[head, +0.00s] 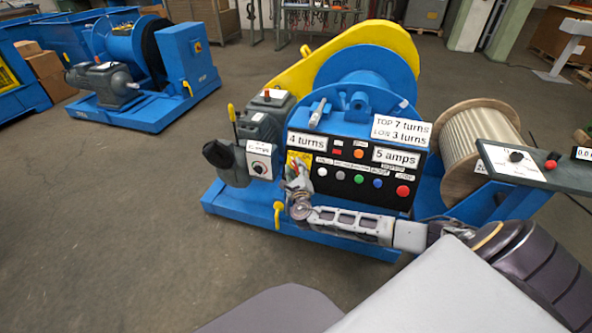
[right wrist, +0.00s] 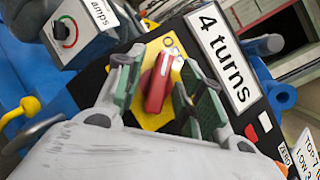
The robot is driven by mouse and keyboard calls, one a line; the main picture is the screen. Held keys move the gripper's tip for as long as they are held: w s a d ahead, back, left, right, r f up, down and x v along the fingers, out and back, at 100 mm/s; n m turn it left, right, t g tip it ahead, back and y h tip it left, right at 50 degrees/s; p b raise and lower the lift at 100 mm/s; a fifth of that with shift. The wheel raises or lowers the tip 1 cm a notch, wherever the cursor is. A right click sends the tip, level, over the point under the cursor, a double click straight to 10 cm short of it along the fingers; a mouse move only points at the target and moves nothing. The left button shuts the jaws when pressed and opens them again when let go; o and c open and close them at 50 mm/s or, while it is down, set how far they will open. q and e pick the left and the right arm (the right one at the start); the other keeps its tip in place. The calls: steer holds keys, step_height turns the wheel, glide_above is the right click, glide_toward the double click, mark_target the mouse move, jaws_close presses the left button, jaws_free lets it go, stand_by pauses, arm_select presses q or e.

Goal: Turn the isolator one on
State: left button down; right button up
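A red rotary handle (right wrist: 158,82) sits on a yellow plate on the black control panel, below the "4 turns" label. I take it to be the isolator. In the head view the yellow plate (head: 292,158) shows at the panel's left end, and my gripper hides most of the handle. My right gripper (head: 298,178) is in front of this plate. In the right wrist view its fingers (right wrist: 160,88) stand apart on either side of the red handle, with narrow gaps visible. Whether they touch it deeper in is unclear. My left gripper is not in view.
The panel (head: 340,195) has several coloured buttons, including a red one (head: 403,190). A grey dial box (head: 260,160) is just left of the plate. A yellow hook (head: 278,213) is below. A rope spool (head: 475,145) is at right. Open floor lies front left.

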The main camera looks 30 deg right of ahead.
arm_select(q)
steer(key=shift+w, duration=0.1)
arm_select(e)
jaws_close()
stand_by(0.3)
